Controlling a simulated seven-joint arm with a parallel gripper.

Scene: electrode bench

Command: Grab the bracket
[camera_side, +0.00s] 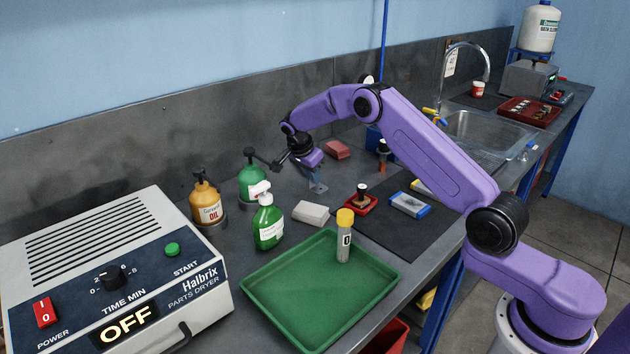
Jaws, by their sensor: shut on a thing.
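My gripper (314,172) is above the middle of the bench, behind the dark mat. It is shut on a small grey metal bracket (319,187), which hangs just under the fingers. The bracket is small in this view, and its upper part is hidden by the gripper. I cannot tell whether its lower edge touches the bench.
A white block (311,213) and a red tray (360,204) are in front of my gripper. A red block (336,149) lies behind. Green bottles (268,222) and an oil bottle (206,203) stand left. A green tray (290,318) holds a yellow-capped tube (344,240).

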